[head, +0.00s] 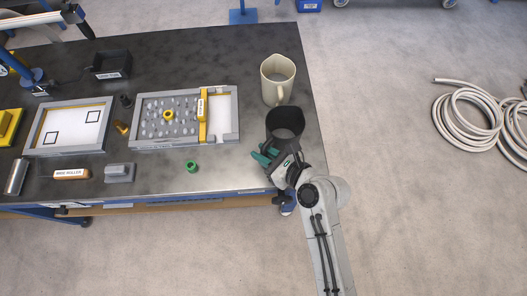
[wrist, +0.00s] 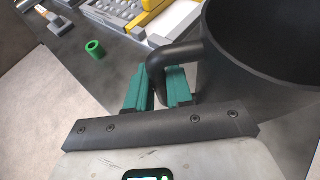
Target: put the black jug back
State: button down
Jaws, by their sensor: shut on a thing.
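The black jug (head: 284,122) is at the right end of the dark table, just in front of the cream jug. It looks upright, with its open top facing up. My gripper (head: 264,156) is at its near side. In the wrist view my green fingers (wrist: 162,90) are shut on the handle of the black jug (wrist: 262,75), one finger on each side of it. I cannot tell whether the jug's base touches the table, as its lower part is hidden by my gripper and cut off in the wrist view.
The cream jug (head: 278,80) stands close behind the black jug. A green ring (head: 191,166) lies to the left, near a grey-framed tray (head: 185,146) with pegs and a yellow bar. The table's right edge is close by. Coiled hoses (head: 468,115) lie on the floor at right.

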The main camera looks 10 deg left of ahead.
jog(key=c, duration=1)
grip_release()
jog(key=b+v, duration=0.1)
jog(key=v, duration=1.1)
jog(key=s+d+f+n+g+h, duration=0.2)
jog(key=s+d+n+h, duration=0.2)
jog(key=d+n, duration=0.3)
jog(key=s+d+f+n+g+h, duration=0.1)
jog(key=s+d+n+g+h, duration=0.1)
jog(key=s+d+n+h, duration=0.2)
jog(key=s+d+f+n+g+h, duration=0.1)
jog(key=s+d+f+n+h, duration=0.1)
jog(key=s+d+n, duration=0.6)
jog(key=shift+d+f+n+g+h, duration=0.2)
jog(key=shift+d+n+h, duration=0.25)
jog(key=shift+d+n, duration=0.7)
jog(key=shift+d+f+n+g+h, duration=0.2)
jog(key=shift+d+n+h, duration=0.25)
jog(key=shift+d+n, duration=0.7)
